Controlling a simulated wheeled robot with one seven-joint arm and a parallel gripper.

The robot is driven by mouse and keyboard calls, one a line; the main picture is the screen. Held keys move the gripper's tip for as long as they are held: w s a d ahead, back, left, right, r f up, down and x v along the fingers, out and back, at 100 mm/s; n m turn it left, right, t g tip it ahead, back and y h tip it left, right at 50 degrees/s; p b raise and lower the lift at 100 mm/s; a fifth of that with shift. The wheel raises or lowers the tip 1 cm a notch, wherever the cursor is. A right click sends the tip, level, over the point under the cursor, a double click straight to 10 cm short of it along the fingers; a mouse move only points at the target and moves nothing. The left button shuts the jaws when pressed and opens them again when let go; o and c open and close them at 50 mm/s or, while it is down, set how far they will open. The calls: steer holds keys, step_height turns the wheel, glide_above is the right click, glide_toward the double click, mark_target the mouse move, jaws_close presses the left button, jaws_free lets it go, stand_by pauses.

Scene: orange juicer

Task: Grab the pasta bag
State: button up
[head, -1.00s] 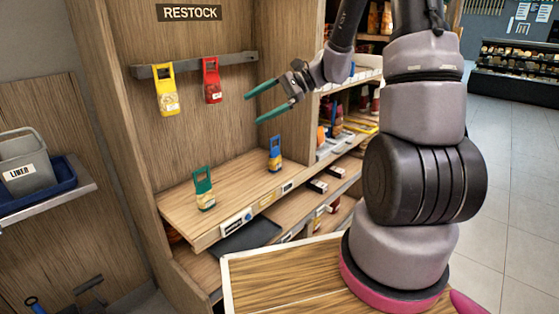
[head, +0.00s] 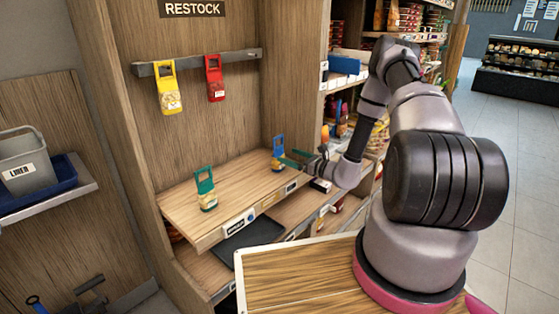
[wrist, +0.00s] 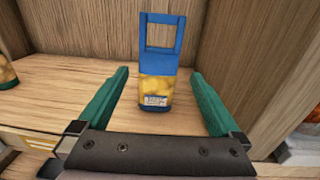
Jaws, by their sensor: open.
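A bag with a blue handle top and yellow contents (head: 278,154) stands upright on the wooden shelf near its right end. In the wrist view the same blue-topped bag (wrist: 156,88) stands between and beyond my open fingers. My gripper (head: 291,158) is open at shelf height, just right of the bag, with green fingertips close to it. A green-topped bag (head: 206,190) stands further left on the shelf. A yellow-topped bag (head: 169,92) and a red-topped bag (head: 215,85) hang from the rail. I cannot tell from labels which one is the pasta bag.
The wooden shelf (head: 235,190) is bare between the two standing bags. A wooden side wall bounds it on the right. A dark tray (head: 245,240) lies below. A grey bin (head: 25,155) sits on the left shelf. Stocked shelves stand right.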

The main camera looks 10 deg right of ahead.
mark_target(280, 152)
steer(key=x, duration=0.3)
steer(key=shift+w+a+r, duration=0.1)
steer(key=shift+w+a, duration=0.15)
steer(key=shift+w, duration=0.05)
steer(key=shift+r+x, duration=0.15)
steer(key=shift+x, duration=1.25)
steer(key=shift+r+x, duration=0.15)
steer(key=shift+x, duration=1.2)
steer(key=shift+c, duration=0.3)
steer(key=c, duration=1.3)
steer(key=shift+o, duration=0.2)
steer(key=shift+r, duration=0.15)
